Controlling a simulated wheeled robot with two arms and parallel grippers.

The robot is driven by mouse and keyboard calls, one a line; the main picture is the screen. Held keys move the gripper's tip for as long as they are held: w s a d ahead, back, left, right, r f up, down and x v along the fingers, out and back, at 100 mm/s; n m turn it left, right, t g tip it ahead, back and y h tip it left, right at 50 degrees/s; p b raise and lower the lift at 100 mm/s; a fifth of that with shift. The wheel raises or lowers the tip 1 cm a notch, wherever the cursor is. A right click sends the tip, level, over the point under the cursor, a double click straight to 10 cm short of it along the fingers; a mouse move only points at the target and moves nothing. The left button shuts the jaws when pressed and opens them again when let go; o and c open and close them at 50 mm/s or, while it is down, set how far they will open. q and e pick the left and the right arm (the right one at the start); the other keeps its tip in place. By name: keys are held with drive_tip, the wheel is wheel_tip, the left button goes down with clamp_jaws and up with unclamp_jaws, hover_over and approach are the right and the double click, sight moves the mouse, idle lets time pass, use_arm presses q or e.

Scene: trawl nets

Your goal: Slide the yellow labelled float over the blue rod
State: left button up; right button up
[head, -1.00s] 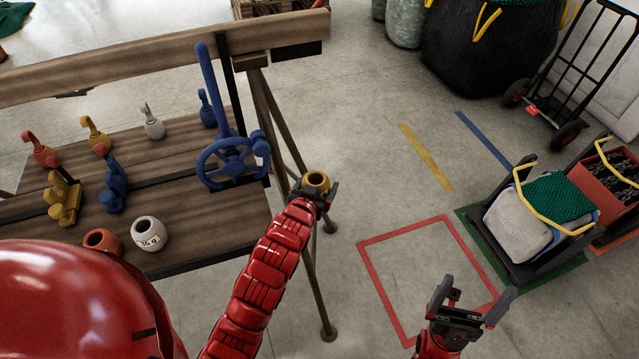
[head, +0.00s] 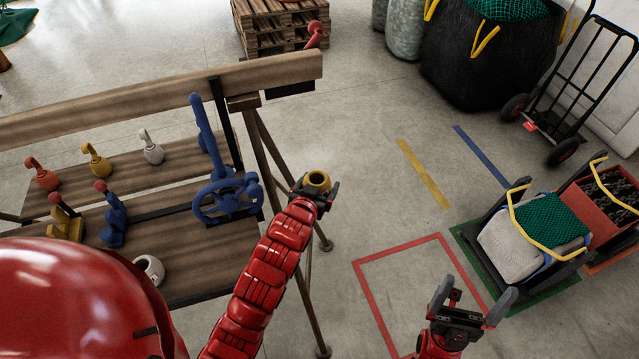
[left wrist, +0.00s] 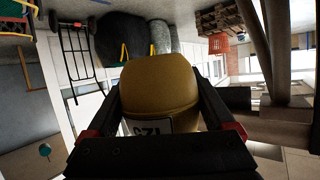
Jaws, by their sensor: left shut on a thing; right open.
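My left gripper (head: 316,190) is shut on the yellow labelled float (head: 318,180), held in the air to the right of the bench. The float's dark top hole faces up toward the head view. In the left wrist view the float (left wrist: 160,85) sits between the fingers, with a white label partly hidden by the gripper. The blue rod (head: 207,130) rises, leaning slightly in the picture, by the blue handwheel (head: 228,196) at the bench's right end. The float is right of the rod, apart from it. My right gripper (head: 468,312) is open and empty over the floor.
The wooden bench (head: 180,225) carries red, yellow and white hooked weights (head: 152,150), yellow and blue fittings (head: 112,218), and a white float (head: 150,268) partly hidden by my red body. A wooden beam (head: 150,92) runs behind. Loaded carts (head: 530,235) stand right.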

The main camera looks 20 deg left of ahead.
use_arm(q)
wheel_tip(320, 180, up, 13)
drive_tip(key=p, duration=1.1)
drive_tip(key=shift+s+r, duration=0.1)
drive_tip(key=shift+r, duration=0.1)
drive_tip(key=shift+f, duration=0.25)
